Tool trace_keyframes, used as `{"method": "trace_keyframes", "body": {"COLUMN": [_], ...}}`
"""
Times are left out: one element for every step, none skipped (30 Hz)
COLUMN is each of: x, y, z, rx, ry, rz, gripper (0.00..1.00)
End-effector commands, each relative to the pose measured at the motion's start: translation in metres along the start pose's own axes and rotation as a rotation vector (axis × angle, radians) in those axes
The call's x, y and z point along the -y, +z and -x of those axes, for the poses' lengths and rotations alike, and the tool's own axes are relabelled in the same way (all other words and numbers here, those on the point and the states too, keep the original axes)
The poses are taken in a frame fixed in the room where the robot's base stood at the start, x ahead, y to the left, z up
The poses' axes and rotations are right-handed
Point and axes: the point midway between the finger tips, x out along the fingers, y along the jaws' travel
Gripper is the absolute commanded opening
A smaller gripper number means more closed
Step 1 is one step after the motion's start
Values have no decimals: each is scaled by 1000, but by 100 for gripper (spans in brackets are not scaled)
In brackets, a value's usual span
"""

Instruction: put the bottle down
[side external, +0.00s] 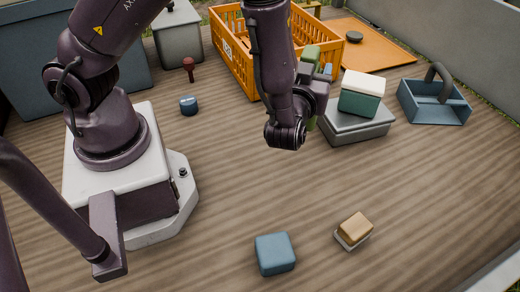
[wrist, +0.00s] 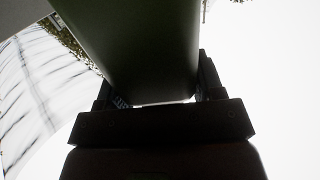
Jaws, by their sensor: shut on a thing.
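My gripper (side external: 318,82) is in the side external view, right of the orange crate's near end and partly hidden by my own wrist. It is shut on a green bottle (side external: 312,53), whose upper part shows above the jaws; a little green also shows below them. The bottle looks roughly upright, and I cannot tell from this view whether its base touches anything. In the wrist view the bottle (wrist: 140,50) is a large dark green shape between the two fingers of my gripper (wrist: 157,88); its ends are not clear.
An orange crate (side external: 228,50) stands behind. A grey box (side external: 352,126) bearing a green-and-white box (side external: 362,92) is close right of the gripper. A blue handled carrier (side external: 436,112) is farther right. A blue block (side external: 275,253) and a tan block (side external: 355,226) lie in front; the middle boards are clear.

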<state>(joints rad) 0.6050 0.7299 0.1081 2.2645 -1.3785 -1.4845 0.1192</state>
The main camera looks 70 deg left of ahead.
Motion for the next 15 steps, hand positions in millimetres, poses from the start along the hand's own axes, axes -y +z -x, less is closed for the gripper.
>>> {"method": "trace_keyframes", "body": {"x": [14,22,33,41,48,56,62,67,73,76,79,83,85,87,89], "y": [2,4,6,7,8,9,10,11,12,12,12,12,12,12,13], "z": [-4,-5,-5,-4,-3,-1,1,4,7,9,12,15,17,19,21], "rx": [-6,-7,-10,-10,-10,-9,-9,-8,-6,-4,-3,-1,1,2,4], "ry": [-98,-159,-237,-293,-347,-412,-458,-500,-550,-583,-612,-646,-667,-685,-703], "rz": [1,1,1,1,1,0,-2,-2,-1,-1,-1,-3,-4,-5,-6], "gripper": [1,1,1,1,1,1,1,1,1,1,1,1,1,1,1]}}
